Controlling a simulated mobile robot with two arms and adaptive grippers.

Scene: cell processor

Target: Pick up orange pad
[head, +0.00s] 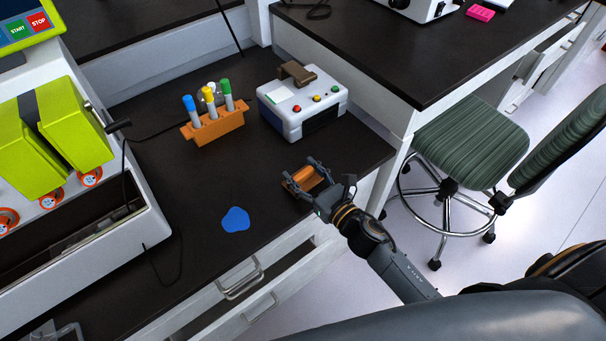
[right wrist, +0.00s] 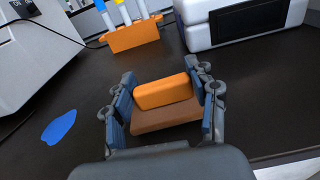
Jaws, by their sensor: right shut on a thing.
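The orange pad (right wrist: 166,92), orange on one side with a brown layer on the other, is between the two fingers of my right gripper (right wrist: 164,108) in the right wrist view. The right gripper is shut on it, one finger at each end. In the head view the pad (head: 304,178) shows between the fingers of the right gripper (head: 306,181) near the right front of the dark bench. I cannot tell whether the pad touches the bench top. My left gripper is not in view.
An orange marker holder (head: 213,129) with several markers stands behind the pad. A white box (head: 303,108) with coloured buttons is to its right. A blue flat patch (head: 236,219) lies on the bench (head: 190,255). A green chair (head: 471,140) stands at the right.

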